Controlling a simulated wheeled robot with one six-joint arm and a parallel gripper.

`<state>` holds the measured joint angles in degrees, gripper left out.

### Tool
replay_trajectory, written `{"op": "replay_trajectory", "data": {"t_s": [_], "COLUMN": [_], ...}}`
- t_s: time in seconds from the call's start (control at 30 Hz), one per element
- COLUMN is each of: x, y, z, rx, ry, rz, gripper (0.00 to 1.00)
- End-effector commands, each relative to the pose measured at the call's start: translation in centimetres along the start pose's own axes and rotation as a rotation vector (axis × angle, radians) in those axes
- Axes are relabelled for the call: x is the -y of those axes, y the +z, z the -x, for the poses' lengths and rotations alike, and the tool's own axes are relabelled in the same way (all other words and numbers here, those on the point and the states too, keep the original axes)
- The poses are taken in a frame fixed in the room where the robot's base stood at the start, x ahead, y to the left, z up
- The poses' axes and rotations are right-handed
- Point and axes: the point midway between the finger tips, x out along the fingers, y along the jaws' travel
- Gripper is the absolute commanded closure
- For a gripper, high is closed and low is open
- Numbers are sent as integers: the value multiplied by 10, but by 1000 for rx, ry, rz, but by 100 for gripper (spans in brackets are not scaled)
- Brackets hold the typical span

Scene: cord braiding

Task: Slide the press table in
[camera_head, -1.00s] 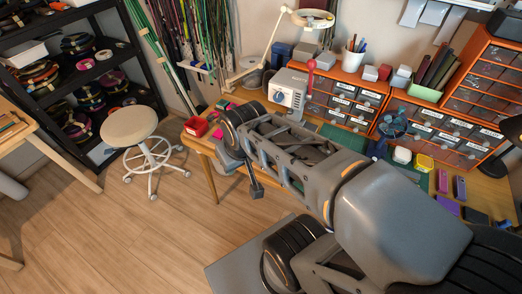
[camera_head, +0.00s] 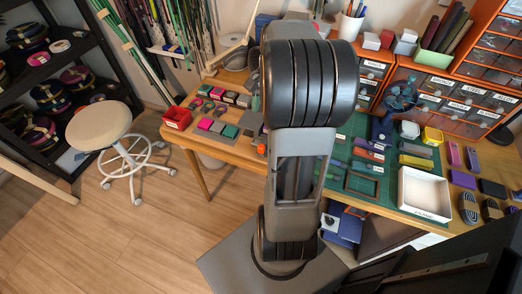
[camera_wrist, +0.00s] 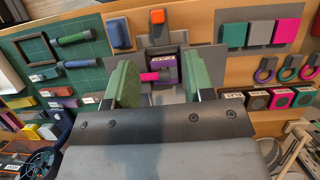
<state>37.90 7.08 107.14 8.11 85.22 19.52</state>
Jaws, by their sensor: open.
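In the wrist view my gripper (camera_wrist: 158,88) is open, with green pads to either side of a magenta rod-like piece (camera_wrist: 150,76). The rod lies in front of a small labelled purple block (camera_wrist: 164,62) in a dark holder, above a grey plate (camera_wrist: 192,60). This seems to be the press table, but I cannot tell how far out it stands. No pad clearly touches the rod.
A green mat (camera_head: 350,204) with tools and a white tray (camera_head: 424,192) lie right of my arm. A red bin (camera_head: 177,118) and coloured blocks (camera_head: 218,126) are at left. Orange drawer units (camera_head: 455,104) line the back. A stool (camera_head: 99,126) stands on the floor.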

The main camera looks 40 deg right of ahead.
Motion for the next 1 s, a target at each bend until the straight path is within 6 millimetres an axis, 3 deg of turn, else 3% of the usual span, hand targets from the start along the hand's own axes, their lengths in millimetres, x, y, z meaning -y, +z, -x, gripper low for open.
{"op": "replay_trajectory", "data": {"t_s": [0.23,0.7,1.0], "x": [-6,-5,-5], "y": [-9,-5,-4], "z": [-25,-111,-137], "rx": [32,30,28], "ry": [-5,-4,-5], "rz": [-43,-40,-39], "gripper": [51,51,51]}}
